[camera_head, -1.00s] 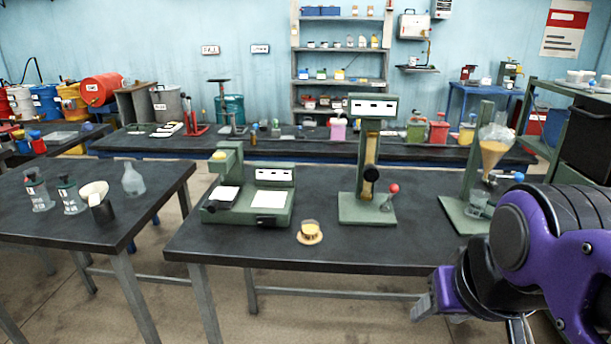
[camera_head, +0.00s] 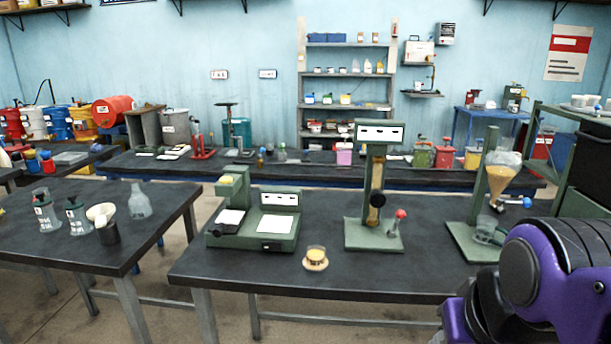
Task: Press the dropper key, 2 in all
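No part in view is plainly marked as the dropper key. On the middle table (camera_head: 350,283) stand a green two-part instrument (camera_head: 270,242) with a yellow-topped post and a small display, and a tall green stand (camera_head: 372,235) with a display head, a black knob and a red-knobbed lever (camera_head: 399,217). A small yellow round piece on a pale disc (camera_head: 316,258) lies near the front edge. At the right, a green stand (camera_head: 489,150) holds a funnel of amber liquid (camera_head: 500,178) above a clear vessel (camera_head: 485,228). My purple arm is at lower right; my gripper is out of frame.
A left table (camera_head: 95,252) holds two dark-topped bottles, a clear flask (camera_head: 139,201) and a dark cup with a pale bowl. A long back bench (camera_head: 240,172) and shelves (camera_head: 346,92) line the wall. The middle table's front left is clear.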

